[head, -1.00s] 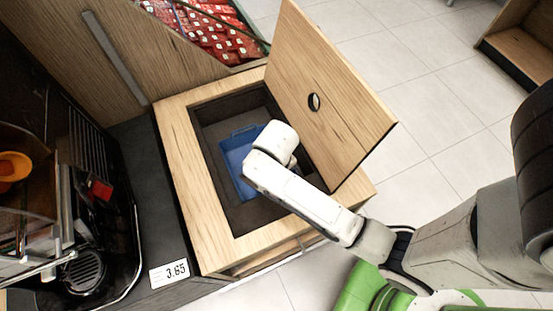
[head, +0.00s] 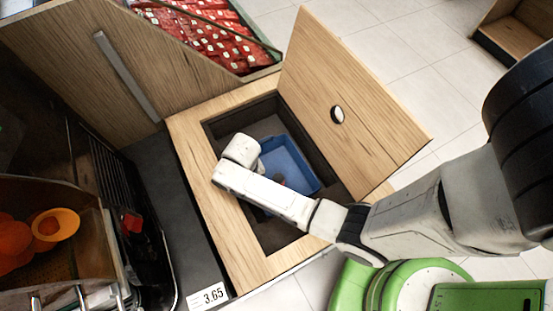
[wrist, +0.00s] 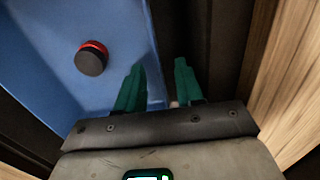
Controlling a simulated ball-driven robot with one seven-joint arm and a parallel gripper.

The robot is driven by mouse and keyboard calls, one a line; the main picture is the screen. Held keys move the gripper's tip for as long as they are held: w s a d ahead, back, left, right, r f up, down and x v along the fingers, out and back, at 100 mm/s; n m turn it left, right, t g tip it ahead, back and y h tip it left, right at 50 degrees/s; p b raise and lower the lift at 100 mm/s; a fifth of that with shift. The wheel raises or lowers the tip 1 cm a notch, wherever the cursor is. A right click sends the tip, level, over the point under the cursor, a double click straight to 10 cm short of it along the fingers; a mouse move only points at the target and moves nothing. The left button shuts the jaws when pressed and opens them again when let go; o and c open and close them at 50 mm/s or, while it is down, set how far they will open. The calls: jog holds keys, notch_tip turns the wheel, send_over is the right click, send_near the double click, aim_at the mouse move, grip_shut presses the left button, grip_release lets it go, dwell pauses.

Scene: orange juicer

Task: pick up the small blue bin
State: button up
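The small blue bin (head: 292,160) sits in the dark recess of the wooden cabinet, under the raised lid. My arm hides its near left part in the head view. In the wrist view the blue bin (wrist: 55,75) fills the left side, with a small black and red round object (wrist: 92,58) inside. My gripper (wrist: 160,80) has two green fingers, open and apart. The left finger is over the bin's inside and the right finger over the dark gap outside, with the bin's side wall between them. I cannot tell whether either finger touches the wall.
The wooden lid (head: 345,95) stands open to the right of the recess. The cabinet's wooden rim (head: 205,190) surrounds it. A juicer with oranges (head: 55,224) stands at the left, and a crate of red packages (head: 205,35) at the back.

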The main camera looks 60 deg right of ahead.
jog(key=shift+f, duration=1.25)
jog(key=shift+c, duration=0.5)
jog(key=shift+s, duration=0.1)
grip_shut()
